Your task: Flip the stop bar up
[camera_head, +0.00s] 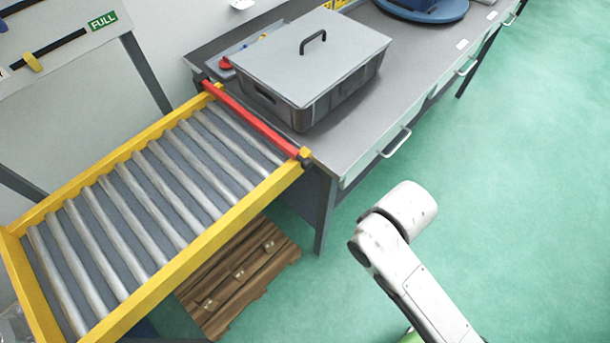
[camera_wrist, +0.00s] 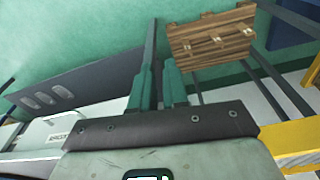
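The stop bar (camera_head: 250,118) is a red bar at the far end of the roller conveyor (camera_head: 140,195). It lies flat across the yellow frame, from the back left corner to a dark block at the front right corner (camera_head: 304,157). My gripper shows in the wrist view (camera_wrist: 160,68) as two teal fingers with a narrow gap between their tips and nothing held. It is not visible in the head view, where only my white arm shows, right of the conveyor and apart from the bar. I cannot make out the bar in the wrist view.
A grey lidded box (camera_head: 312,62) stands on the workbench (camera_head: 365,125) just beyond the bar. A wooden pallet (camera_head: 240,275) lies on the floor beside the conveyor; it also shows in the wrist view (camera_wrist: 212,40). The green floor (camera_head: 520,190) on the right is clear.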

